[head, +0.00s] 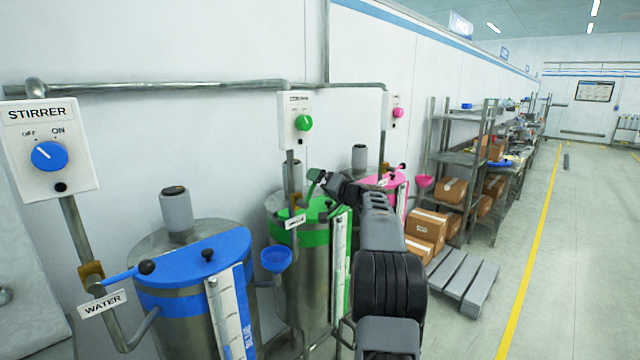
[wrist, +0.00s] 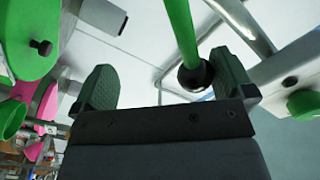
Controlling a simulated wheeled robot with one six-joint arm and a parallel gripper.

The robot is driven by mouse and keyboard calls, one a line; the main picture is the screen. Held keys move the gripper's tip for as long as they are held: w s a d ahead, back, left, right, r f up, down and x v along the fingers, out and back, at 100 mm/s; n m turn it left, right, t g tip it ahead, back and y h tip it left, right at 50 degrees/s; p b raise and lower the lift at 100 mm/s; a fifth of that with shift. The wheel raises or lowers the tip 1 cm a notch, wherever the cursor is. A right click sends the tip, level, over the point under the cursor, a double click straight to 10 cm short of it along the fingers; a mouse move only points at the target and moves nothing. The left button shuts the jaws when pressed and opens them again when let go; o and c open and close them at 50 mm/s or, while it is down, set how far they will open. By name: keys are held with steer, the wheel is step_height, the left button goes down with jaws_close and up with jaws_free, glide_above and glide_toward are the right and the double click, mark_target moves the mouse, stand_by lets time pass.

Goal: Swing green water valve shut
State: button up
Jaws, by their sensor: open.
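The green drum (head: 305,265) stands in the middle of the head view, with a green band and lid. Its green water valve lever (wrist: 180,30) shows in the wrist view as a green bar ending in a black ball knob (wrist: 194,76). My gripper (head: 320,182) is over the green drum's top by its water pipe. In the wrist view my gripper (wrist: 164,78) is open, with the lever's knob end between the fingers, nearer the right one. I cannot tell whether that finger touches it. In the head view my arm and gripper hide most of the lever.
The blue drum (head: 185,310) with its blue lever (head: 120,276) stands at left, the pink drum (head: 385,180) behind. A stirrer box with a green knob (head: 304,122) hangs above the green drum. A pallet (head: 462,280) and boxes stand right. The floor beyond is clear.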

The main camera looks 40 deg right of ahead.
step_height(320, 180, down, 6)
steer(key=d+b, duration=0.2)
steer(key=b, duration=0.4)
steer(key=shift+w+f, duration=0.15)
steer(key=shift+f, duration=0.1)
stand_by(0.6)
stand_by(0.3)
steer(key=shift+a+r+b, duration=0.4)
steer(key=shift+r+b, duration=0.05)
steer(key=shift+r, duration=0.1)
steer(key=s+d+b, duration=0.1)
steer(key=s+b, duration=0.5)
steer(key=s, duration=0.3)
steer(key=shift+d, duration=0.3)
